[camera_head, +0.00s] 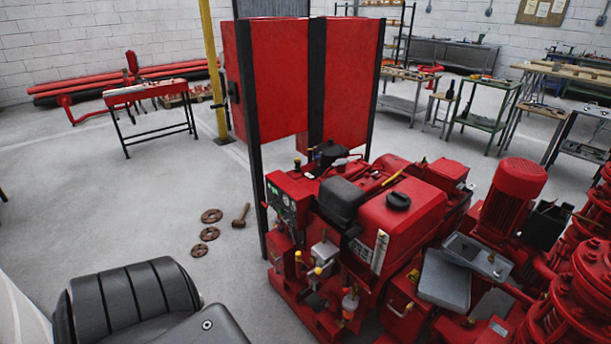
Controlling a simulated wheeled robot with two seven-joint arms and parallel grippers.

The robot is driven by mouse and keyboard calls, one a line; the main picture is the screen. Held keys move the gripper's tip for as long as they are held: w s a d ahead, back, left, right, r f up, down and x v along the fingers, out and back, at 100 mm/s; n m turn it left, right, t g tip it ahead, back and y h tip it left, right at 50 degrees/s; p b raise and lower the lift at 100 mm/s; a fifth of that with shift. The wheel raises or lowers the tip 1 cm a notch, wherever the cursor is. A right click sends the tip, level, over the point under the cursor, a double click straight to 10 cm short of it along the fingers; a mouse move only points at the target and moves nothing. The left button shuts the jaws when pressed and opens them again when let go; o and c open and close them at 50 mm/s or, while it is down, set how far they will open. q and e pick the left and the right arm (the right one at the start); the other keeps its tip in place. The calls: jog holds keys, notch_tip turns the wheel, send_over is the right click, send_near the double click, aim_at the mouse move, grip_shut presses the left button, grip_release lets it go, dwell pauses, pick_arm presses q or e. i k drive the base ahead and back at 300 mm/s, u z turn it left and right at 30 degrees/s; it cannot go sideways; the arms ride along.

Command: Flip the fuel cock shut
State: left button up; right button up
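The red pumpset engine (345,240) stands in the lower middle of the head view. Its red fuel tank (410,222) has a black cap (398,201) on top. Small yellow-tipped fittings (318,271) show on the engine's near left side, above a small clear bowl with an orange top (350,302). The fuel cock is too small to pick out for certain, and I cannot tell its handle position. Neither of my grippers is in view. A black ribbed part at the bottom left appears to be mine.
Tall red panels (272,80) on black posts stand behind the engine. A red electric motor (514,190) and pumps (575,300) stand at right. Rusty discs (211,216) and a mallet (240,216) lie on the floor. Floor left of the engine is otherwise clear.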

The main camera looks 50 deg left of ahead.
aim_at(346, 290)
jog(key=z, duration=2.45)
jog(key=k, duration=0.85)
jog(key=u, duration=1.75)
